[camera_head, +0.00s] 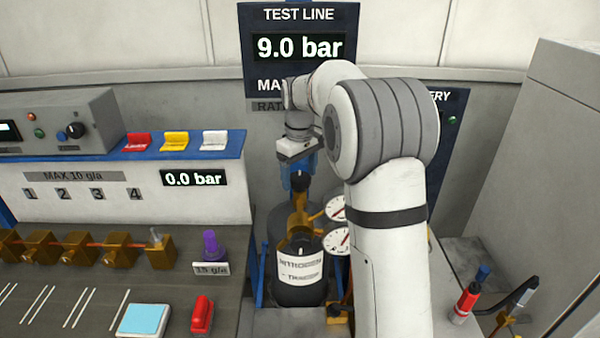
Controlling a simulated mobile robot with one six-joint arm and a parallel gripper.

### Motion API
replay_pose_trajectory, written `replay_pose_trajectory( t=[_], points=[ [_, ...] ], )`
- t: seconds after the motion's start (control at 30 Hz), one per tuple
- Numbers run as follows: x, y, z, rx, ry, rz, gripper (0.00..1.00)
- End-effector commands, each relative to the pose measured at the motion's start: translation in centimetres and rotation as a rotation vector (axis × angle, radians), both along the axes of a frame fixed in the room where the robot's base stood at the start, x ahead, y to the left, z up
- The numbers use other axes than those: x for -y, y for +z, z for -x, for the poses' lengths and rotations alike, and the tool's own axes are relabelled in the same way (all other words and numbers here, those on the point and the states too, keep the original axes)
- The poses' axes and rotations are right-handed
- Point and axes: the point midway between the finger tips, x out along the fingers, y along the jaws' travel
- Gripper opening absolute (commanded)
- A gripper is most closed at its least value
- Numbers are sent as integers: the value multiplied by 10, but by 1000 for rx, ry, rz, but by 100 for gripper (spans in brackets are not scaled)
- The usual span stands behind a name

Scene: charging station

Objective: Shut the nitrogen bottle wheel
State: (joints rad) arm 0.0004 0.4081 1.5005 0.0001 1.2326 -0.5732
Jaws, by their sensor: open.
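The nitrogen bottle (283,285) is a dark cylinder with a white label, standing upright in the middle. A brass valve body (298,222) sits on top of it, with two round white gauges (336,240) on its right. My gripper (298,182) points down over the top of the valve, its blue fingers open. A small dark part shows between the fingers. I cannot tell whether this is the wheel or whether the fingers touch it. The wheel is not clearly visible, and my arm hides part of the right-hand gauges.
A test line display (298,47) reads 9.0 bar behind my arm. On the left, a bench panel (110,195) shows 0.0 bar, with brass valves (80,247) below. A grey cabinet (535,170) stands right.

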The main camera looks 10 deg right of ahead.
Motion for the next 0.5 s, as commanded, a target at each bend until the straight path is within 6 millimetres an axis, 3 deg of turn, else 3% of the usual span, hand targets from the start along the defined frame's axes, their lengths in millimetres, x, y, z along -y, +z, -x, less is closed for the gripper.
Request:
replay_pose_trajectory(
  t=[0.23,0.5],
  points=[
    [0,6,0,2,1,0,75],
    [0,50,-1,4,0,0,75]
  ],
)
